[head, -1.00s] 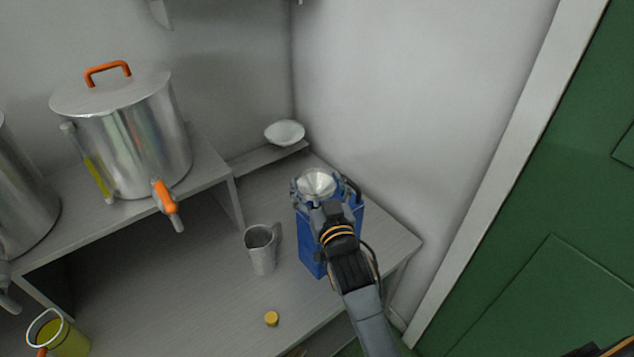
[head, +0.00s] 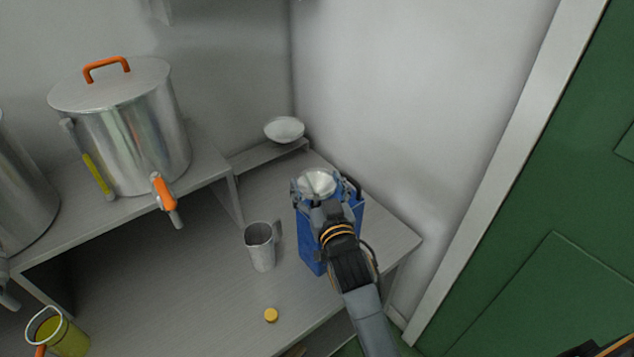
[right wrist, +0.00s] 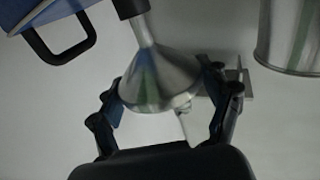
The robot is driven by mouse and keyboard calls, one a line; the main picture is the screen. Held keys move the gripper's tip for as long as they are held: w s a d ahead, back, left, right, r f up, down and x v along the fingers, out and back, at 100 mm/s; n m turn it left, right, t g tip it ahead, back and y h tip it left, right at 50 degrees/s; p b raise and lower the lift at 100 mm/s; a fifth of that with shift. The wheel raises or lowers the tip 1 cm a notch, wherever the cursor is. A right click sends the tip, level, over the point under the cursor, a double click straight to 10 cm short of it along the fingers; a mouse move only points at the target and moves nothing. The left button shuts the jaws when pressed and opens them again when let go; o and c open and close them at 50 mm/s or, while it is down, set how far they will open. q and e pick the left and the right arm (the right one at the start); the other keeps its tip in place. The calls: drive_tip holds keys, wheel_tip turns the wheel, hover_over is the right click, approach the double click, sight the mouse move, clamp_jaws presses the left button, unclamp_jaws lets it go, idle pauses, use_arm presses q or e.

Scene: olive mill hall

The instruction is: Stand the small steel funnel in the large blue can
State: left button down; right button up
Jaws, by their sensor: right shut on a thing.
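The small steel funnel (head: 319,181) is held over the top of the large blue can (head: 311,246), wide mouth up. My right gripper (head: 324,189) is shut on it, with a finger on each side of the cone. In the right wrist view the funnel (right wrist: 160,80) shows its cone between the fingers (right wrist: 166,96), and its stem meets a black neck (right wrist: 130,7) beside the blue can (right wrist: 50,12). I cannot tell how deep the stem sits in the neck. My gripper hides much of the can's top.
A steel jug (head: 261,250) stands just left of the can, with a yellow cap (head: 271,315) nearer the front. A white bowl (head: 284,129) sits on a low shelf behind. A large steel vat (head: 130,130) stands on a raised shelf at left. The wall is close on the right.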

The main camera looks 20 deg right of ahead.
drive_tip(key=shift+f+b, duration=0.6)
drive_tip(key=shift+f, duration=0.35)
drive_tip(key=o, duration=1)
drive_tip(key=shift+o, duration=0.2)
wheel_tip(320, 180, up, 10)
